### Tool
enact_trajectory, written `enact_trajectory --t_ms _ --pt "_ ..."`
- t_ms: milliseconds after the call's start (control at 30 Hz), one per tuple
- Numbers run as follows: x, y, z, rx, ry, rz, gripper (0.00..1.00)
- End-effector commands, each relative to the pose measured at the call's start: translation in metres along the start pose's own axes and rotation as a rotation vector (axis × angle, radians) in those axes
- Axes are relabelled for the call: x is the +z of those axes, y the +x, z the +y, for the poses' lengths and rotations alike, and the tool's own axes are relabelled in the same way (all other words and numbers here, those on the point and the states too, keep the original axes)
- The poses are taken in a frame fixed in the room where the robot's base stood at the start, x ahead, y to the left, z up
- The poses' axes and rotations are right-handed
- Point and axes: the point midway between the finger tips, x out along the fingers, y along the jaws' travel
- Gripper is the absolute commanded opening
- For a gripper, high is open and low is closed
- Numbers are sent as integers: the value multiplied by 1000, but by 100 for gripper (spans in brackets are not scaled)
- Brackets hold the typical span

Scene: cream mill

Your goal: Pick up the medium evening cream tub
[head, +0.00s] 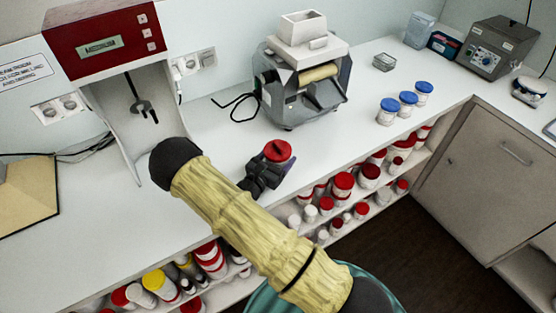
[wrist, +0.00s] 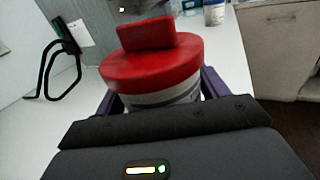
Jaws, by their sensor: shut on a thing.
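A tub with a red lid (head: 279,151) is at my gripper (head: 268,176), above the front part of the white counter. In the wrist view the red lid (wrist: 152,65), with a raised red tab on top, fills the middle, and a pale grey-white body shows below it. The dark jaws stand on both sides of the tub, and my gripper is shut on it. The tub looks slightly tilted in the wrist view. Its label cannot be read, and I cannot tell whether its base touches the counter.
A grey mill machine (head: 305,85) stands behind the tub. A red-topped mixer stand (head: 105,45) is at left. Several blue-lidded jars (head: 408,98) stand to the right on the counter (head: 355,120). Shelves below hold many red-lidded tubs (head: 343,182). The counter between mill and jars is clear.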

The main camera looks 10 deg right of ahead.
Motion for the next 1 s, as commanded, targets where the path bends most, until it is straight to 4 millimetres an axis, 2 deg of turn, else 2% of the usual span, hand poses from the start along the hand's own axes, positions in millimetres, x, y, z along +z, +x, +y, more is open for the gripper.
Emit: enact_trajectory --t_ms 267,700,833,1000 --pt "18 0 1 1 3 -2 38" --pt "87 0 1 1 4 -2 38" --pt "97 0 0 1 2 -1 38" --pt "101 0 0 1 0 -1 38"
